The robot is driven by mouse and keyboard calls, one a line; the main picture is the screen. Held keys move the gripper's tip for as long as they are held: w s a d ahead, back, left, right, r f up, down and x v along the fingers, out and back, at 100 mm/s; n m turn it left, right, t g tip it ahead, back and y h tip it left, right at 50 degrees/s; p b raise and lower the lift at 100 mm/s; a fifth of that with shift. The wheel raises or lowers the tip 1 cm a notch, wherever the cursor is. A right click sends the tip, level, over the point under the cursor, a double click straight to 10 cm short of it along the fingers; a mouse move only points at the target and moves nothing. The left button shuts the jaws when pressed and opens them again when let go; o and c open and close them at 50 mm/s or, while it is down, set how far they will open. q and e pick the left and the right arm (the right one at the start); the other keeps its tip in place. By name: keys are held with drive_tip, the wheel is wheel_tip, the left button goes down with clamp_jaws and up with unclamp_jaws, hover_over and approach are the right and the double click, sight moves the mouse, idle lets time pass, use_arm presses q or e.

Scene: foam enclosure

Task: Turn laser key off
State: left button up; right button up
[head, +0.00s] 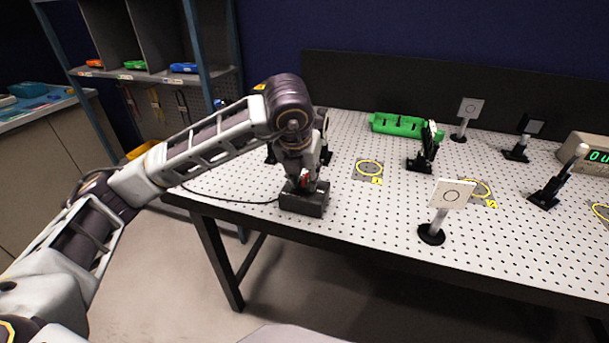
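A dark box (304,203) sits on the front left part of the perforated optical table, with a cable running from it to the left. A small red part (305,181) shows at the top of the box; I take it to be the key area, but the key itself cannot be made out. My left gripper (304,180) points down right at the top of the box. The wrist and fingers hide most of the box's top, so I cannot tell whether the fingers are open or shut on anything. My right gripper is out of view.
Shelving (160,40) stands at the back left.

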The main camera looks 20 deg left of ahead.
use_arm(q)
drive_tip(key=shift+r, duration=0.15)
drive_tip(key=v, duration=1.1)
drive_tip(key=shift+s+r, duration=0.15)
drive_tip(key=shift+r, duration=0.15)
idle(0.6)
